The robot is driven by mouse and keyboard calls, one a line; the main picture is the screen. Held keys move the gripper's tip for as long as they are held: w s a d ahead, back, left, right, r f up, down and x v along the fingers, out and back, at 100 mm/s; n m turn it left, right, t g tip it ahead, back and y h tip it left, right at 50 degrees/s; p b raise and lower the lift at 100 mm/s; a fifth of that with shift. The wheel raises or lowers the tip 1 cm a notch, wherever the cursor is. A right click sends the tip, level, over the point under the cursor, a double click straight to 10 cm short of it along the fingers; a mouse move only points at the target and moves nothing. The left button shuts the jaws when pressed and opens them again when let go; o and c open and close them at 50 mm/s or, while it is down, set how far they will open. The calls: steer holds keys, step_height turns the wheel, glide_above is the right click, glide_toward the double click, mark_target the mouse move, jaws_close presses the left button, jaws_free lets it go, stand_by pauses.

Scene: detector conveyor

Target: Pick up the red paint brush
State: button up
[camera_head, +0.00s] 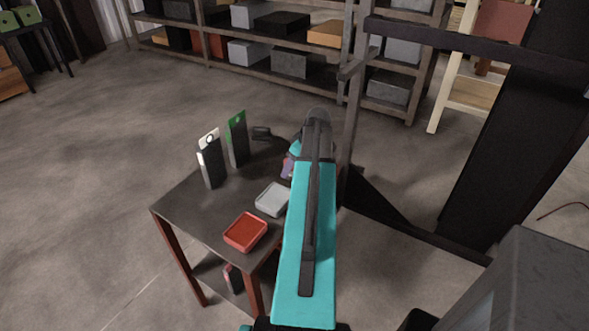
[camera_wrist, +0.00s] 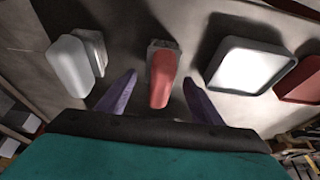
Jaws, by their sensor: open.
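In the wrist view, a red paint brush (camera_wrist: 161,88) with a grey end (camera_wrist: 160,46) lies between my gripper's two purple fingers. My gripper (camera_wrist: 160,78) is open, with a finger on each side of the brush and a visible gap on both sides. I cannot tell how far above or below the fingertips the brush is. In the head view, my gripper (camera_head: 289,163) is over the table's right side, and my turquoise arm hides most of that area. I cannot clearly make out the brush there.
The dark table (camera_head: 185,213) holds a grey tray (camera_head: 272,199), a red tray (camera_head: 246,232) and two upright dark holders, one white-topped (camera_head: 211,165), one green-topped (camera_head: 237,142). A white-ended object (camera_wrist: 68,64) lies left of the brush. A dark post (camera_head: 352,130) stands close behind the table's right side.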

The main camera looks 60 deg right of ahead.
steer(key=shift+x, duration=1)
steer(key=c, duration=1.2)
steer(key=shift+r, duration=0.15)
steer(key=shift+r+b, duration=0.6)
steer(key=shift+r, duration=0.75)
steer(key=shift+s+a+r, duration=0.1)
steer(key=shift+s+r, duration=0.1)
steer(key=shift+s, duration=0.15)
steer(key=s+a+b, duration=0.2)
steer(key=s, duration=0.5)
steer(key=s+a+r+b, duration=0.1)
steer(key=s+a+b, duration=0.1)
steer(key=s, duration=0.5)
steer(key=shift+s+a+r, duration=0.2)
steer(key=shift+s+r, duration=0.05)
steer(key=shift+s, duration=0.1)
